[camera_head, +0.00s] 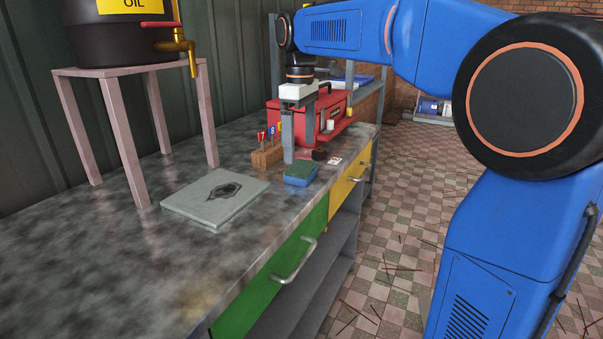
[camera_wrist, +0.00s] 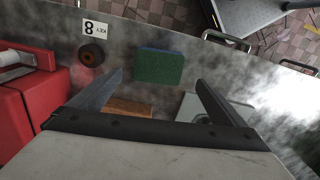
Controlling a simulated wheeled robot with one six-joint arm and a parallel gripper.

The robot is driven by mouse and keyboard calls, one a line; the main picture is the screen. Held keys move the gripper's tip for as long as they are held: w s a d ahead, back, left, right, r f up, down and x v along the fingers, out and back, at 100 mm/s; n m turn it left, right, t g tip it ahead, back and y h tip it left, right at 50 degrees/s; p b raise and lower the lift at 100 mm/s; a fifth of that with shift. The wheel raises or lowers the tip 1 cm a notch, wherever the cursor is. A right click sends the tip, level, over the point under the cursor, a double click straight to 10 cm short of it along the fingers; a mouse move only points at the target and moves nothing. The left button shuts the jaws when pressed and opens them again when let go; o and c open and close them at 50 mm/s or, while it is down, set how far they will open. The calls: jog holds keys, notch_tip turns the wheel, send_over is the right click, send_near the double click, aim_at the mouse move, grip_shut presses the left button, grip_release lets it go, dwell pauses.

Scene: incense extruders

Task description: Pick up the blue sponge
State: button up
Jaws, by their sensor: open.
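The blue sponge (camera_head: 300,175) lies flat on the worktop, with a blue side and a green top face. In the wrist view the sponge (camera_wrist: 160,66) shows its green face beyond my fingertips, about between them. My gripper (camera_head: 300,155) is open and empty, pointing down just behind the sponge in the head view. In the wrist view the two fingers of my gripper (camera_wrist: 160,80) are spread wide apart. The sponge is apart from both fingers.
A wooden block (camera_head: 267,156) with numbered tags, a red toolbox (camera_head: 345,105), a dark round piece (camera_wrist: 91,55) and a card marked 8 (camera_wrist: 96,28) are near the sponge. A grey slab (camera_head: 190,205) lies front left. An oil barrel (camera_head: 115,40) stands on a pink stand (camera_head: 130,150).

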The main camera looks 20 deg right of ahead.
aim_at(301, 167)
jog(key=shift+d+f, duration=0.2)
jog(key=shift+f, duration=3.2)
jog(key=c, duration=1.1)
